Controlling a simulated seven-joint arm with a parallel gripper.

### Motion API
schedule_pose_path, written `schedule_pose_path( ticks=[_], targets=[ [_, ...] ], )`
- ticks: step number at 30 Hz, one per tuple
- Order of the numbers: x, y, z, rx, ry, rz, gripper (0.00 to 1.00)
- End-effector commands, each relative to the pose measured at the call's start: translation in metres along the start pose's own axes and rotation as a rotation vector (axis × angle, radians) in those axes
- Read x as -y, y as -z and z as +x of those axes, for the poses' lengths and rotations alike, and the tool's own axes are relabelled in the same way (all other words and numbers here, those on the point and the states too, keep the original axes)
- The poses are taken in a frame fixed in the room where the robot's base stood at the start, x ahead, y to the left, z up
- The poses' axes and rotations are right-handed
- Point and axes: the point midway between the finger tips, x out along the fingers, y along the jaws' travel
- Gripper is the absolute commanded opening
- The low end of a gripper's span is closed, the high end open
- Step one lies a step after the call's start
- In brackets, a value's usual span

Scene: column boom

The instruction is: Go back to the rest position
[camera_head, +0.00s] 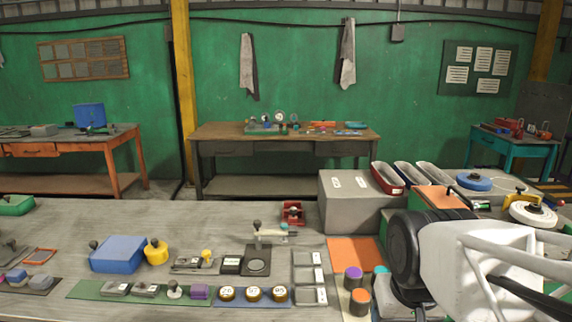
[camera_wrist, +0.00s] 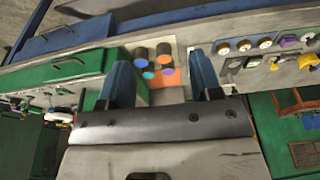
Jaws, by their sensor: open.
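My gripper (camera_wrist: 160,66) shows in the wrist view with its two blue fingers spread apart. Nothing is between the fingers, and they touch nothing that I can see. Beyond them, several dark cylinders with coloured tops (camera_wrist: 149,73) stand by an orange mat (camera_wrist: 181,78) on the bench. In the head view my white arm reaches in from the right edge over the bench. The fingers are not visible there.
The grey workbench (camera_head: 170,222) holds a blue box (camera_head: 118,254), a yellow knobbed piece (camera_head: 156,252), numbered round pieces (camera_head: 253,294) and a red device (camera_head: 293,213). A grey block (camera_head: 347,206), long bins (camera_head: 387,178) and a white disc (camera_head: 533,214) stand near my arm. The bench's back left is clear.

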Motion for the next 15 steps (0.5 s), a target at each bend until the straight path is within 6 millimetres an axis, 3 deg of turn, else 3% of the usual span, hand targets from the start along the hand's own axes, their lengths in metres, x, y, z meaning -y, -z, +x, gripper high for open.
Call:
schedule_pose_path(
  ticks=[6,15],
  targets=[
    [-0.007,-0.023,0.004,-0.008,-0.005,-0.008,0.58],
    [-0.008,-0.026,0.005,-0.009,-0.005,-0.011,0.58]
  ],
)
